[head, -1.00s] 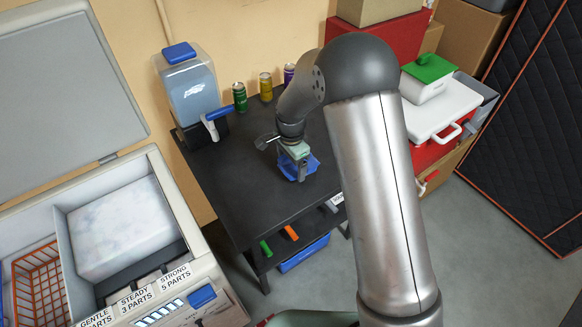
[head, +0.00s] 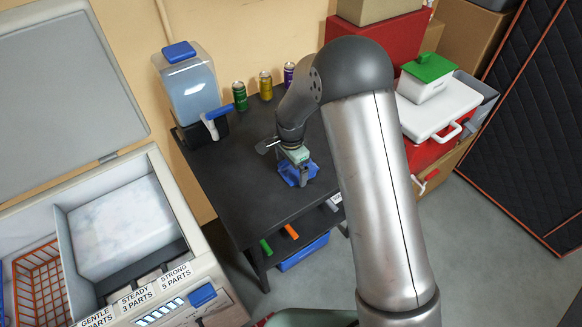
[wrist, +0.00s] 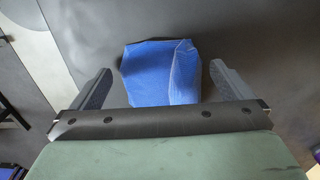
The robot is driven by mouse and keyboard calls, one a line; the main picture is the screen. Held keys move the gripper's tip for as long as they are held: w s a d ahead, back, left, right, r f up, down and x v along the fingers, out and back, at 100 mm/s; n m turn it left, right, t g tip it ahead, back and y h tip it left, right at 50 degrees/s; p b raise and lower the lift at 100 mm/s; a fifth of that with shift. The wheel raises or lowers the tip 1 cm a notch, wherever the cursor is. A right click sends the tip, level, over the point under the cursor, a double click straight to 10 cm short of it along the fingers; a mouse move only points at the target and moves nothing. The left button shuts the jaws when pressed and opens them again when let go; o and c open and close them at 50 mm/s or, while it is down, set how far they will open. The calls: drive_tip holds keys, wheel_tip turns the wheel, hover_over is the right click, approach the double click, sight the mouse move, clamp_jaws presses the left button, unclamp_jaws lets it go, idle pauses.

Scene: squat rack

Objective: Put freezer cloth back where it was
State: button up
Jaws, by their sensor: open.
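A folded blue cloth (head: 297,174) lies on the dark table (head: 233,193), and it also shows in the wrist view (wrist: 152,72). I take it for the freezer cloth. My gripper (wrist: 161,69) is open, its two grey fingers on either side of the cloth, with gaps visible on both sides. In the head view my gripper (head: 299,165) is right above the cloth and hides part of it. I cannot tell its exact height over the table. The open freezer chest (head: 179,205) stands at the left, its lid (head: 65,95) raised.
The freezer holds a large white block (head: 125,228) and an orange wire basket (head: 40,285). A water dispenser (head: 190,85) and cans (head: 240,96) stand at the table's back. A red cooler (head: 432,155) is to the right. The table front is mostly clear.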

sight(291, 172)
wheel_tip(291, 172, up, 11)
drive_tip(key=s+d+r+n, duration=0.4)
drive_tip(key=s+d+r, duration=0.4)
drive_tip(key=s+d, duration=0.2)
drive_tip(key=s+d+n, duration=0.3)
drive_tip(key=s, duration=0.6)
drive_tip(key=s+d+n, duration=0.4)
drive_tip(key=s, duration=0.5)
drive_tip(key=shift+s+b, duration=0.15)
drive_tip(key=shift+b, duration=0.25)
drive_tip(key=shift+d, duration=0.1)
